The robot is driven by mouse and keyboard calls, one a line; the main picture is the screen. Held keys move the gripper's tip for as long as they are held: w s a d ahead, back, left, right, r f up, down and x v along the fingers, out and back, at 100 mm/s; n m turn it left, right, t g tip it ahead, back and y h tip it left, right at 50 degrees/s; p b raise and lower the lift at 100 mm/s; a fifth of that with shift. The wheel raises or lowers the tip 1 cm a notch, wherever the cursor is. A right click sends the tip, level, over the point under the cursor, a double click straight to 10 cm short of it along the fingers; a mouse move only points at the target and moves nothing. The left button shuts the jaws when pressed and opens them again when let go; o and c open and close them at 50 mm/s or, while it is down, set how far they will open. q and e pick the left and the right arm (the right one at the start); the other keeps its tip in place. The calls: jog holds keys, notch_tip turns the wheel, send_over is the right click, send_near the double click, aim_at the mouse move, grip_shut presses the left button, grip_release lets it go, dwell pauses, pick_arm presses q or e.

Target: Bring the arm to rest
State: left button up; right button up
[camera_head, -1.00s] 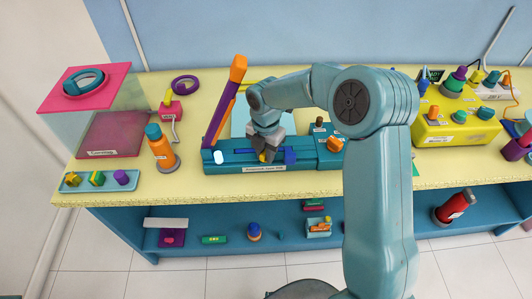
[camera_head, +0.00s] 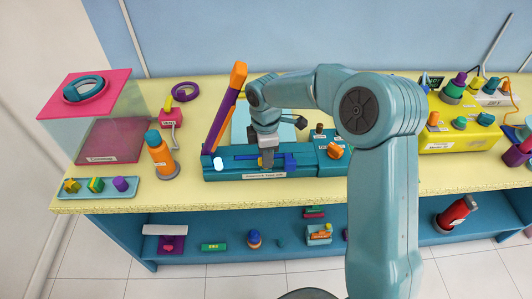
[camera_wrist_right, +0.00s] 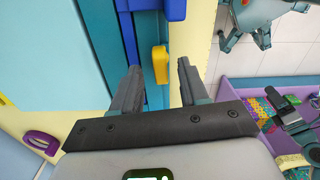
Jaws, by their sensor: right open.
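My right arm (camera_head: 385,190) rises through the middle of the head view and bends left over the yellow table. Its gripper (camera_head: 267,160) points down at the long teal device (camera_head: 225,172). In the right wrist view the gripper (camera_wrist_right: 158,72) has its two fingers apart. A small yellow block (camera_wrist_right: 160,63) shows in the gap between them, with space at both sides; whether it lies below the fingertips I cannot tell. A blue block (camera_wrist_right: 176,8) is just beyond it. The left gripper is not in view.
A purple and orange lever (camera_head: 226,108) stands up at the device's left end. An orange bottle (camera_head: 160,155) and a teal tray (camera_head: 98,195) are farther left. A yellow box with knobs (camera_head: 450,138) is at the right. The front table strip is mostly clear.

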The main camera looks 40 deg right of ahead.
notch_tip(320, 180, up, 5)
jog(key=p, duration=0.2)
jog(key=shift+s+f+p, duration=0.1)
jog(key=shift+f+p, duration=0.05)
jog(key=shift+p, duration=0.15)
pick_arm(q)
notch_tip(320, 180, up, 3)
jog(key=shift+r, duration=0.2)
pick_arm(e)
jog(key=shift+f, duration=0.15)
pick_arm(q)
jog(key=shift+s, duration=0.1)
